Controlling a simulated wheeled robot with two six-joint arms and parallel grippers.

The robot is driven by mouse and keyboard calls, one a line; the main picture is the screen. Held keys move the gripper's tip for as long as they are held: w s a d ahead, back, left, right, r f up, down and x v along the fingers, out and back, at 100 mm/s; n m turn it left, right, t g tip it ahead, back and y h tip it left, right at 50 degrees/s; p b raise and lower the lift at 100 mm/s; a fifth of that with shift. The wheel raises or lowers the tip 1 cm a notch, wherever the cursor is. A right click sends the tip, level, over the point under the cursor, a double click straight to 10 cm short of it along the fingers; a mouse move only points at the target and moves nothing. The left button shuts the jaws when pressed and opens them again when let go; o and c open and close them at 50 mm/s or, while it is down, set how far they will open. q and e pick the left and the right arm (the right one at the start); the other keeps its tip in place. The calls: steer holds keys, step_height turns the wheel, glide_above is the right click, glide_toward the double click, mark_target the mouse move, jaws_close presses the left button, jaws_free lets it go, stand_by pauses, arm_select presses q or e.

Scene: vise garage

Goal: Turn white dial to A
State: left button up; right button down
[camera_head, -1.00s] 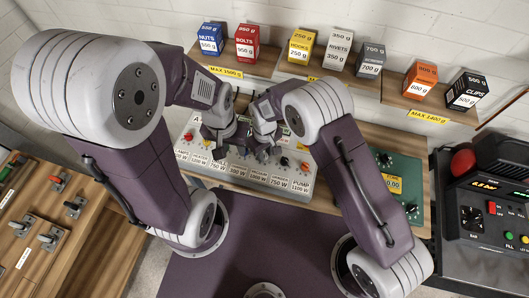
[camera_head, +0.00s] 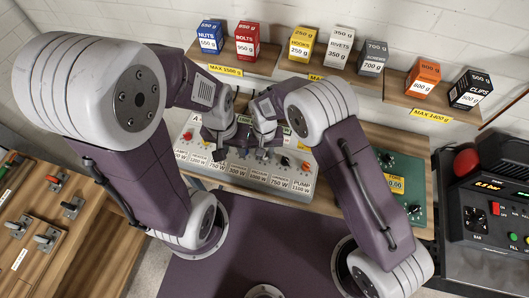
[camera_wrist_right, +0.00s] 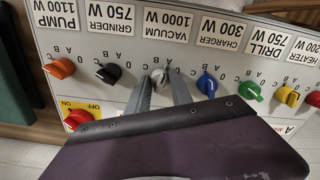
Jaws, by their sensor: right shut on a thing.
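The white dial (camera_wrist_right: 160,75) sits on the grey switch panel (camera_wrist_right: 215,52) below the VACUUM 1000 W label (camera_wrist_right: 167,25), which appears upside down in the right wrist view. My right gripper (camera_wrist_right: 160,90) is shut on the white dial, one finger on each side. Which letter the dial points at is hard to make out. In the head view my right gripper (camera_head: 265,152) reaches down to the panel, and the fingers hide the dial. My left gripper (camera_head: 220,145) hangs over the panel's left part; its jaws are too small to read.
A black dial (camera_wrist_right: 108,73) and a blue dial (camera_wrist_right: 207,84) flank the white one. Boxes such as the yellow one (camera_head: 302,44) stand on shelves behind. A green device (camera_head: 400,180) stands right of the panel.

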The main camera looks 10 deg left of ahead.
steer(key=shift+w+a+r+m, duration=0.1)
steer(key=shift+w+r+m, duration=0.1)
steer(key=shift+m, duration=0.1)
steer(key=c, duration=1.1)
jaws_free()
steer(key=shift+c, duration=0.2)
steer(key=shift+s+f, duration=0.1)
step_height(320, 180, up, 9)
steer(key=shift+r+b, duration=0.1)
steer(key=shift+b, duration=0.95)
